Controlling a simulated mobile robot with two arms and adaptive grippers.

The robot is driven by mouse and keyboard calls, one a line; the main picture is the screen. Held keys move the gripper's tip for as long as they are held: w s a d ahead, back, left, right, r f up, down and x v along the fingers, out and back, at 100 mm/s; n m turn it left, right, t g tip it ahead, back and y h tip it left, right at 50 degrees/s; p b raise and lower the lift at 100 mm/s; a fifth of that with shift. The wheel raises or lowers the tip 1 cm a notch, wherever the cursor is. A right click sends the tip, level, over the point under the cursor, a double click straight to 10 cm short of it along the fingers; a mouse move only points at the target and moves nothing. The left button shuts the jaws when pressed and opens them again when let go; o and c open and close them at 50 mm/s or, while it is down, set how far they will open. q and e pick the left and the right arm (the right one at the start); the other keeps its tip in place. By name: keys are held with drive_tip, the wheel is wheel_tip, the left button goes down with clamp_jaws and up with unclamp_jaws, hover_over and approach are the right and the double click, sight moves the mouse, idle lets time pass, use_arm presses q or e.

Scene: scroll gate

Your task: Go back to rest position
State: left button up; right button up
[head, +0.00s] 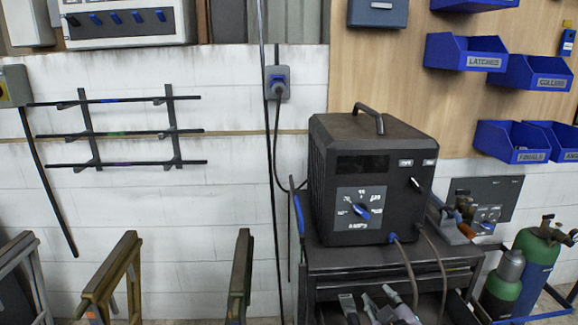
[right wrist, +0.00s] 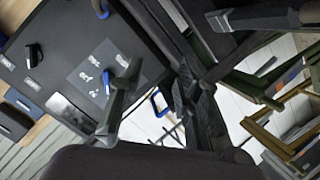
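My right gripper (right wrist: 158,80) shows in the right wrist view. Its fingers stand apart with nothing held between them, so it is open and empty. The front of the black welding machine (right wrist: 75,45) is behind the left finger in that view. The finger overlaps its dial panel, and I cannot tell the distance. I cannot make out either gripper in the head view. My left gripper is in neither view. In the head view the welding machine (head: 330,165) stands upright on a dark cart (head: 385,262).
Torches (head: 385,308) lie in the cart's lower tray. Metal stands (head: 112,270) are at the lower left, below a wall rod rack (head: 128,128). Green gas cylinders (head: 503,280) stand right of the cart. Blue bins (head: 466,52) hang at the upper right. A cable hangs from the wall socket (head: 277,82).

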drive_tip(key=s+a+f+m+g, duration=0.15)
drive_tip(key=s+f+g, duration=0.3)
drive_tip(key=s, duration=0.65)
drive_tip(key=s+f+m+g, duration=0.25)
drive_tip(key=s+f, duration=0.35)
drive_tip(key=s, duration=0.5)
drive_tip(key=s+a+f+m+g, duration=0.1)
drive_tip(key=s+f+g, duration=0.35)
drive_tip(key=s, duration=0.65)
wheel_tip(320, 180, down, 26)
drive_tip(key=s+d+f+g, duration=0.2)
drive_tip(key=s+d+f, duration=0.1)
drive_tip(key=s+f, duration=1.4)
drive_tip(key=shift+s+d+y, duration=0.2)
drive_tip(key=shift+s+y, duration=0.1)
drive_tip(key=shift+s, duration=0.1)
